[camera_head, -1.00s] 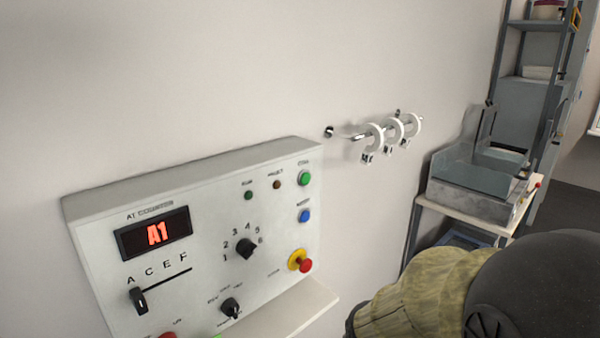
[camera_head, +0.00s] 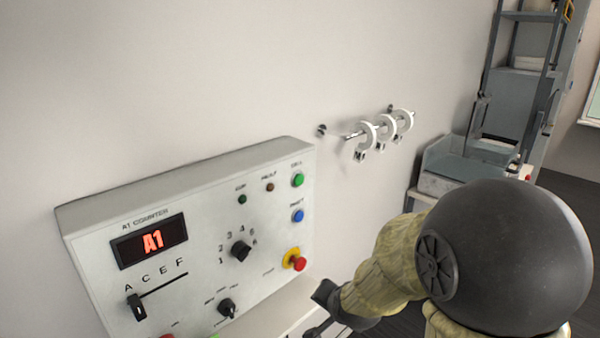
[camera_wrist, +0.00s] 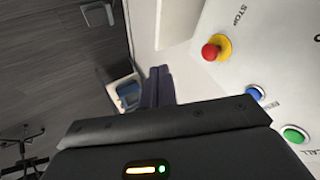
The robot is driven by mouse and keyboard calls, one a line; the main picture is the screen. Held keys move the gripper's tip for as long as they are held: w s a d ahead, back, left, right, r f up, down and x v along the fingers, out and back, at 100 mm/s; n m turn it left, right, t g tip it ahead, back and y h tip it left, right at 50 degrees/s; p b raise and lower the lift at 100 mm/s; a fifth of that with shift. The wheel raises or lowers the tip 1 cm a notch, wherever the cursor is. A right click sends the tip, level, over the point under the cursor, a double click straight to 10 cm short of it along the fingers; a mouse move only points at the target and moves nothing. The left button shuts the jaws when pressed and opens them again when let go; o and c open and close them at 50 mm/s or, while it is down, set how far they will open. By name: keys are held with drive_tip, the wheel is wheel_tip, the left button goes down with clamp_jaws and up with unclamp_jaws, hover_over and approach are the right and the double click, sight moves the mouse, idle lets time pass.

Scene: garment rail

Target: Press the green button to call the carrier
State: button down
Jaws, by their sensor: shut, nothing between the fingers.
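The green call button (camera_head: 298,180) is at the upper right of the white control panel (camera_head: 75,240), above the blue button (camera_head: 298,215). The green button also shows in the wrist view (camera_wrist: 293,134) at lower right, labelled CALL. My gripper (camera_wrist: 158,72) is shut and empty in the wrist view, its dark fingers left of the panel face and apart from the buttons. In the head view my arm is at lower right, below and right of the panel; I cannot make out the fingertips there.
A red stop knob on a yellow base (camera_head: 295,259) sits below the blue button. A wall rail with white rings (camera_head: 368,135) is right of the panel. A grey shelf unit (camera_head: 520,90) stands at right. The display (camera_head: 150,241) reads A1.

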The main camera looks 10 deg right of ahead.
sight(299, 180)
drive_tip(key=w+d+r+m+t+h+p, duration=0.1)
drive_tip(key=w+r+m+t+p, duration=0.2)
drive_tip(key=r+m, duration=0.6)
drive_tip(key=w+d+r+m+t+h+p, duration=0.2)
drive_tip(key=w+r+m+t+p, duration=0.2)
drive_tip(key=w+r+m+t, duration=0.3)
wheel_tip(299, 180, up, 3)
drive_tip(key=w+m, duration=0.2)
drive_tip(key=m, duration=0.1)
drive_tip(key=shift+w+m+t, duration=0.3)
drive_tip(key=shift+w, duration=0.1)
drive_tip(key=w+a+p, duration=0.2)
drive_tip(key=w+a, duration=0.3)
drive_tip(key=w, duration=0.2)
drive_tip(key=shift+w+a+f, duration=0.1)
idle(0.4)
